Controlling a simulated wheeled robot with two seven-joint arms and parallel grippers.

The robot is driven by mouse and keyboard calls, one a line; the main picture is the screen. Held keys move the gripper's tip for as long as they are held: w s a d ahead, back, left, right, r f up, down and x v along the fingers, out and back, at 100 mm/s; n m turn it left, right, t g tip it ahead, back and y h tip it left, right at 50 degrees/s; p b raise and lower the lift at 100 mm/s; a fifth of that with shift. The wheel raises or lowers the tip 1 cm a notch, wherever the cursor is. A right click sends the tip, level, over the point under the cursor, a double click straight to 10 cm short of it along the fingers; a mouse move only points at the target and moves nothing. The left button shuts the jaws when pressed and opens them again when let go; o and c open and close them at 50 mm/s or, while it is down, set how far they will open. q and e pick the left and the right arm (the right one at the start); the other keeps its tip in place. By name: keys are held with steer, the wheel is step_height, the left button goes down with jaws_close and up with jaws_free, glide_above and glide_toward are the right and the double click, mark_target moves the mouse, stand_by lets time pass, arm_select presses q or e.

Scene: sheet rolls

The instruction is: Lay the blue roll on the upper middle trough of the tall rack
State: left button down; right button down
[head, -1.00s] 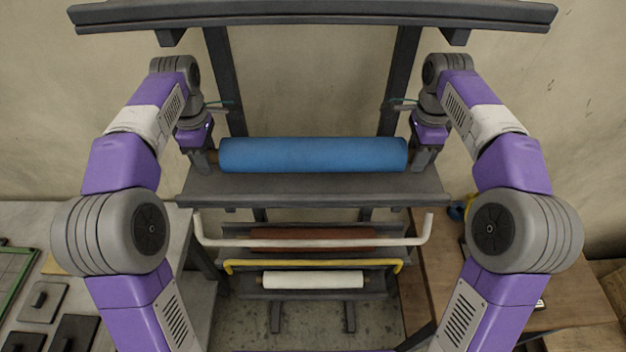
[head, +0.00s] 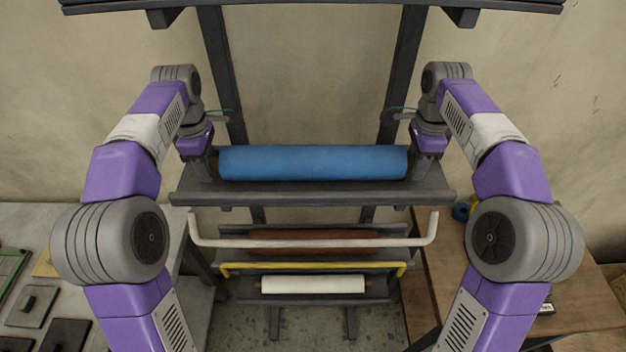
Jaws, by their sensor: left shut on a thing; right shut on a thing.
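The blue roll (head: 312,162) lies level across the middle of the head view. My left gripper (head: 206,167) is shut on its left end, and my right gripper (head: 419,167) is shut on its right end. The fingertips are small and partly hidden by my wrists. The upper middle trough (head: 313,193) of the tall grey rack (head: 400,75) shows directly below and in front of the roll. The roll overlaps the trough's back part in the picture. I cannot tell whether it touches the trough or hovers just above it.
A grey top shelf (head: 310,5) spans above. Below the trough are a white bar (head: 313,242), a brown-red roll (head: 310,234), a yellow bar (head: 313,266) and a white roll (head: 313,285). A grey table (head: 40,220) stands left, a wooden one (head: 570,300) right.

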arm_select(q)
steer(key=shift+f+b, duration=0.3)
steer(key=shift+f, duration=0.05)
arm_select(e)
steer(key=shift+f, duration=0.35)
arm_select(q)
steer(key=c, duration=0.7)
jaws_free()
arm_select(e)
steer(key=c, duration=0.7)
jaws_free()
arm_select(q)
step_height(320, 180, up, 7)
steer(key=shift+r, duration=0.2)
arm_select(e)
steer(key=shift+r, duration=3.75)
